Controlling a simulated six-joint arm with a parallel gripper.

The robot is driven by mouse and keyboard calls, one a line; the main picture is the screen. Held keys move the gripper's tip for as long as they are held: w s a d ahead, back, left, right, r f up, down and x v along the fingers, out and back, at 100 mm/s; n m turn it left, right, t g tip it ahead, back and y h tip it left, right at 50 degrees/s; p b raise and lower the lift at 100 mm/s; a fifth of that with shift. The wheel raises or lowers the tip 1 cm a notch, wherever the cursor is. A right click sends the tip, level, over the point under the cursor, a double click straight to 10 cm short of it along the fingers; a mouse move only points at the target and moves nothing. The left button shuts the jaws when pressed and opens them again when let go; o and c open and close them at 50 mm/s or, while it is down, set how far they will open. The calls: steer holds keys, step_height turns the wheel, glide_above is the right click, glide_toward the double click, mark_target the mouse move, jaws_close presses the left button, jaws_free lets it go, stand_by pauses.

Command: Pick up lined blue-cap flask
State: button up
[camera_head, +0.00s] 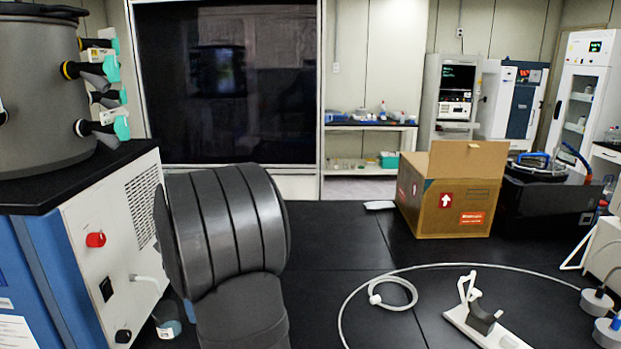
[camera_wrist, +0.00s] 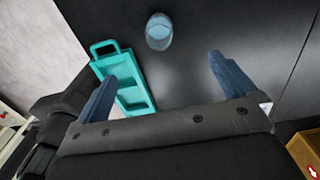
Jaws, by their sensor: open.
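In the wrist view, a small pale-blue, glassy flask (camera_wrist: 159,32) stands on the black bench, beyond my fingertips. Its cap and any lines on it are too small to make out. My gripper (camera_wrist: 163,70) is open and empty, with its two blue fingers wide apart. The flask lies ahead of the gap between them, apart from both fingers. In the head view my dark arm fills the lower middle and hides my gripper. A small pale vessel (camera_head: 168,324) shows at its left, partly hidden; I cannot tell if it is the same flask.
A teal tray (camera_wrist: 140,108) lies left of the flask, partly behind my left finger. The freeze dryer (camera_head: 120,235) with teal-valved ports stands at left. A cardboard box (camera_head: 455,205), white tubing (camera_head: 390,278) and a white stand (camera_head: 485,325) are at right.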

steer(key=shift+c, duration=0.2)
steer(key=c, duration=0.4)
steer(key=shift+c, duration=0.2)
steer(key=shift+s+d+f+n, duration=0.1)
steer(key=shift+f+n, duration=2.85)
steer(key=shift+n, duration=2.3)
steer(key=shift+d+f+n, duration=0.1)
steer(key=shift+f+n, duration=2.85)
steer(key=shift+n, duration=2.35)
steer(key=shift+s+d+f+n, duration=0.1)
steer(key=shift+f+n, duration=2.85)
steer(key=shift+n, duration=2.3)
